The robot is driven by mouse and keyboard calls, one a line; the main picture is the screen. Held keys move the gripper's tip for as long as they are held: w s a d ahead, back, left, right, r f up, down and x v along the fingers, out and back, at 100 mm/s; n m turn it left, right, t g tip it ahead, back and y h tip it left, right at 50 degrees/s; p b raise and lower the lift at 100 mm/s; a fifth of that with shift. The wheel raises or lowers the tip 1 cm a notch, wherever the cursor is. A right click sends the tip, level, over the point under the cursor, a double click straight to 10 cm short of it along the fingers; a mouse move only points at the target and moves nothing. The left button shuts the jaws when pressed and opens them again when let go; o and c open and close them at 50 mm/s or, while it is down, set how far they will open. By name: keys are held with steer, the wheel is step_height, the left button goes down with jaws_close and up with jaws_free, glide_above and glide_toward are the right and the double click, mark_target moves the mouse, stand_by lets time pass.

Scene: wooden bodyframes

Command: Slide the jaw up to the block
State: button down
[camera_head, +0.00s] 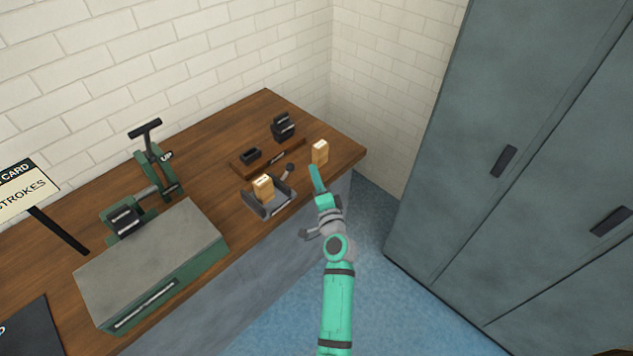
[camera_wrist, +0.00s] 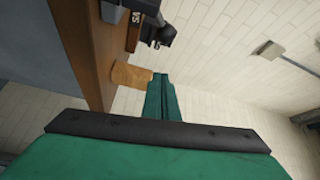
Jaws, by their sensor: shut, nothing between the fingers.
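A small grey fixture with upright walls (camera_head: 268,208) sits near the front edge of the bench; it looks like the one with the jaw. A light wooden block (camera_head: 263,186) stands inside it. A dark knob on a short lever (camera_head: 289,168) shows at its right; which wall is the movable jaw, and any gap to the block, I cannot tell. My gripper (camera_head: 315,172) is shut and empty, right of the fixture. A second wooden block (camera_head: 320,151) stands near the bench's right end, just beyond my fingertips. In the wrist view, my shut fingers (camera_wrist: 160,82) appear beside a wooden block (camera_wrist: 131,75).
Grey cabinets (camera_head: 510,130) stand at right. Blue floor is clear between bench and cabinets.

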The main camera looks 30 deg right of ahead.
mark_target(286, 175)
steer(key=w, duration=0.3)
steer(key=w+d, duration=0.1)
steer(key=w, duration=0.1)
steer(key=shift+w+r, duration=0.15)
steer(key=shift+r, duration=0.05)
steer(key=shift+s+a+f, duration=0.15)
steer(key=shift+s+a, duration=0.05)
steer(key=shift+a, duration=0.4)
steer(key=shift+s+a+f, duration=0.15)
steer(key=shift+a, duration=0.45)
steer(key=shift+s+a+f, duration=0.1)
steer(key=shift+a, duration=0.7)
